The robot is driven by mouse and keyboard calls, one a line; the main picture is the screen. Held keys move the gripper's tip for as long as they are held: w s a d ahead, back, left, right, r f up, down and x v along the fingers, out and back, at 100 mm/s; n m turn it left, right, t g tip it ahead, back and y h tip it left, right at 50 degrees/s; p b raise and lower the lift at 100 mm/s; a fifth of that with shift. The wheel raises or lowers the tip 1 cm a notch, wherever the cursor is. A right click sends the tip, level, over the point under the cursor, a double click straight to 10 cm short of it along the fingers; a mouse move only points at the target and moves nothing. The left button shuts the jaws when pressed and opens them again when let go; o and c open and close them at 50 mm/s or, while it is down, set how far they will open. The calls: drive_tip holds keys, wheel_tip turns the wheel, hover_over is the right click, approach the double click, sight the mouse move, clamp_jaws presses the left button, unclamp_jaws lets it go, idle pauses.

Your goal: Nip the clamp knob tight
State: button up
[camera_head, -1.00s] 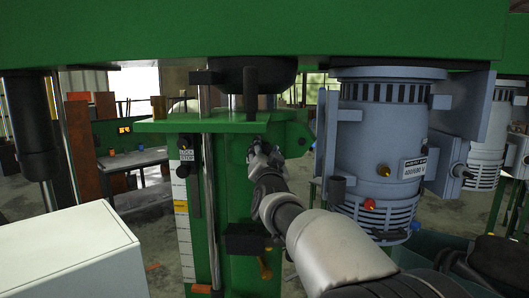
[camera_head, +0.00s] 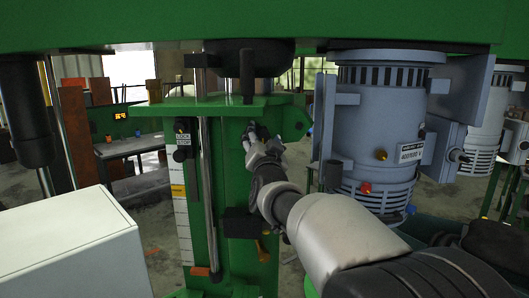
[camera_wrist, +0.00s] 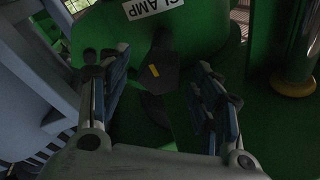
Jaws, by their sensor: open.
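In the wrist view the clamp knob (camera_wrist: 158,72) is a dark knob with a small yellow mark, set on a green plate below a white label (camera_wrist: 150,8) reading "CLAMP". My gripper (camera_wrist: 160,100) is open, with one blue-padded finger on each side of the knob and a clear gap to both. In the head view my gripper (camera_head: 262,135) is at the green column, just below its green shelf. The knob is hidden there behind my gripper and wrist.
A grey-blue motor (camera_head: 375,125) stands right of my arm. A steel rod (camera_head: 205,170) and a white scale (camera_head: 181,215) run down the column's left. A black block (camera_head: 242,222) sits below my gripper. A white box (camera_head: 70,245) is at lower left.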

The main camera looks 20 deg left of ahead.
drive_tip(key=v, duration=0.9)
drive_tip(key=shift+s, duration=0.25)
drive_tip(key=shift+d, duration=0.15)
drive_tip(key=s+d+f+n+g+h, duration=0.1)
drive_tip(key=s+d+f+g+h, duration=0.2)
drive_tip(key=d, duration=0.7)
drive_tip(key=s+d+f+g+h, duration=0.15)
drive_tip(key=s+d+f, duration=0.3)
drive_tip(key=d, duration=0.55)
drive_tip(key=s+d+f+g+h, duration=0.1)
drive_tip(key=s+d+f+g, duration=0.2)
drive_tip(key=s, duration=0.6)
drive_tip(key=s+d+f+g+h, duration=0.2)
drive_tip(key=s+d+f+g, duration=0.1)
drive_tip(key=s+d+f, duration=0.4)
drive_tip(key=s+d+f+g+h, duration=0.1)
drive_tip(key=s+d+f+g, duration=0.2)
drive_tip(key=s, duration=0.8)
drive_tip(key=d+f, duration=0.2)
drive_tip(key=d, duration=0.2)
drive_tip(key=shift+s+d+f, duration=0.3)
drive_tip(key=shift+d+f, duration=0.05)
drive_tip(key=shift+f, duration=0.05)
